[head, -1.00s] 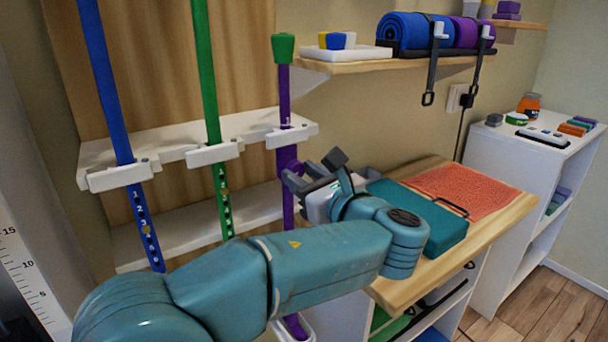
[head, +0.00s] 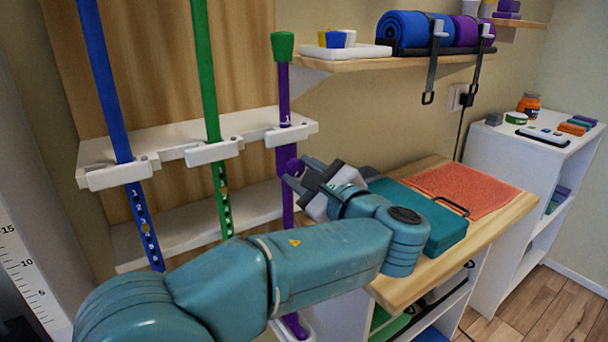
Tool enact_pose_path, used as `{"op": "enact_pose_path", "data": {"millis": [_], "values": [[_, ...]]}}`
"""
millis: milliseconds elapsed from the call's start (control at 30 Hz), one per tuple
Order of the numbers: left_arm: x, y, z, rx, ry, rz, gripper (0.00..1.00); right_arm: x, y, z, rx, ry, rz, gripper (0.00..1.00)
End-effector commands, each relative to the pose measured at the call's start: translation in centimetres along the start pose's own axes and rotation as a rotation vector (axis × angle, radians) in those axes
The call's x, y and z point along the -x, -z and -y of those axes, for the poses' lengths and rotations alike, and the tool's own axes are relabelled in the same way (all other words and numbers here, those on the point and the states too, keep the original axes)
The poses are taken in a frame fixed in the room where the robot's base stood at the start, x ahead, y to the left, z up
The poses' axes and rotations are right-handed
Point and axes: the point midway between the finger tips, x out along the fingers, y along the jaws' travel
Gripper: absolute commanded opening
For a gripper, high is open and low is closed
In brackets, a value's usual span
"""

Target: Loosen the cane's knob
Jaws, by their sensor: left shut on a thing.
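The purple cane (head: 284,98) stands upright at the rack, with a green top (head: 283,45). Its purple knob (head: 292,167) sits on the shaft just below the upper white shelf's clip. My left gripper (head: 297,173) reaches in from the right and is shut on the knob, its fingers hiding part of it. The lower cane runs down behind my left arm, and its foot (head: 294,325) shows below the arm. My right gripper is not in view.
A blue cane (head: 105,85) and a green cane (head: 205,75) stand left of the purple one in the white rack (head: 255,128). A teal case (head: 420,215) and a coral towel (head: 465,190) lie on the wooden bench at right. A wall shelf (head: 345,66) hangs above.

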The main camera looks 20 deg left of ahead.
Motion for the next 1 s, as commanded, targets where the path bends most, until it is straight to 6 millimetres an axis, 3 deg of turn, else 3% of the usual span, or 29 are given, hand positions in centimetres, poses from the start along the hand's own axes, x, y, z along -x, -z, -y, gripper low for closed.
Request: {"op": "enact_pose_path", "data": {"millis": [300,333,400,1000], "values": [[-0.02,0.01,-0.03,0.0,-0.001,0.0,0.06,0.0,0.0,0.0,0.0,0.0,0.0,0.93],[-0.02,0.01,-0.03,0.0,-0.001,0.0,0.46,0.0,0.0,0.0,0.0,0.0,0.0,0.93],[-0.01,0.01,-0.03,0.0,-0.001,0.0,0.62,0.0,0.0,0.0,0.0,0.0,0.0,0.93],[0.14,0.0,0.05,-0.001,0.0,0.0,0.62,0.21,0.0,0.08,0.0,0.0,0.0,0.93]]}}
